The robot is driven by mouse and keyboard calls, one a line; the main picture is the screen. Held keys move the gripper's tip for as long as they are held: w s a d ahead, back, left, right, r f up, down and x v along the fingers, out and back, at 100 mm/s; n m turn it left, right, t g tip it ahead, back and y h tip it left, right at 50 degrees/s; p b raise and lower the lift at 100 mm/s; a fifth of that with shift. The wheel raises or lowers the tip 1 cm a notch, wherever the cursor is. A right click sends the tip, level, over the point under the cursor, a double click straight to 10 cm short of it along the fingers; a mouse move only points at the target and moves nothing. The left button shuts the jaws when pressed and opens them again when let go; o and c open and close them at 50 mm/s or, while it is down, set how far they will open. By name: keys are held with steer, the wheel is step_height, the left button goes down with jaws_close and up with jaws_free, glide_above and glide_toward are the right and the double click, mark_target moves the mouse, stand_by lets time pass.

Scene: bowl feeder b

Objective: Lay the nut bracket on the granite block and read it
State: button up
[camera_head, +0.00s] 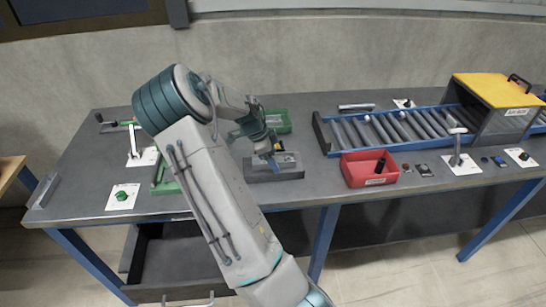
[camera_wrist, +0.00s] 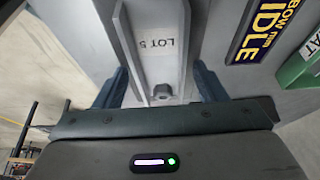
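The granite block (camera_head: 262,177) is a dark grey slab near the front edge of the bench, left of the red bin. My gripper (camera_head: 274,163) is low over it, pointing down. In the wrist view the nut bracket (camera_wrist: 161,65) is a grey channel with two raised side walls, marked "LOT 5", with a nut (camera_wrist: 161,91) at its near end. My blue fingers stand on either side of the bracket, close to its walls. Whether they press on it, and whether its underside touches the block, I cannot tell. A dark display (camera_wrist: 263,32) beside it reads "BOW mm IDLE".
A red bin (camera_head: 358,178) holding a black cylinder stands right of the block. A green tray (camera_head: 284,127) is behind it. A roller conveyor (camera_head: 350,135) runs to a yellow-topped box (camera_head: 497,90).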

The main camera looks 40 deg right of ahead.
steer(key=shift+r, duration=0.2)
steer(key=b+v, duration=0.1)
steer(key=v, duration=1)
steer(key=s+a+r+n+t+y, duration=0.2)
steer(key=s+a+r+n, duration=0.1)
steer(key=s+a+n, duration=0.8)
steer(key=s+a+r+n+t+y, duration=0.2)
steer(key=s+a+n+t, duration=0.1)
steer(key=s+a+n, duration=0.8)
steer(key=a+n, duration=0.2)
steer(key=a, duration=0.2)
steer(key=shift+r+n, duration=0.3)
steer(key=shift+r, duration=0.1)
steer(key=shift+d, duration=0.1)
